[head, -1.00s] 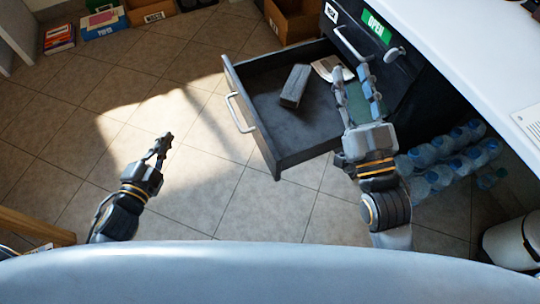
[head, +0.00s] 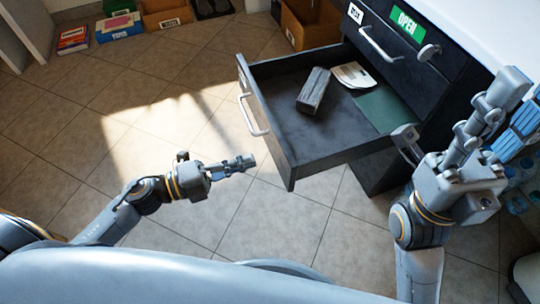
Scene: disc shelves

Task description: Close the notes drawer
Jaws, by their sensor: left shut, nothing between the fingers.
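The dark drawer (head: 290,166) is pulled far out of the black cabinet (head: 466,62). Its front panel faces left and carries a pale bar handle (head: 252,115). Inside lie a grey block (head: 314,90), pale papers (head: 353,75) and a green sheet (head: 384,110). Whether this is the notes drawer cannot be read. My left gripper (head: 246,162) is shut and empty, its tips pointing right, just outside the drawer front and below the handle in the picture. My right gripper (head: 455,112) is open and empty, right of the drawer, its fingers spread before the cabinet.
The cabinet also has an upper handle (head: 381,44), a green OPEN sign (head: 407,19) and a round knob (head: 429,52). Water bottles (head: 516,202) stand on the right. Bins (head: 165,14) line the back. The tiled floor left of the drawer is clear.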

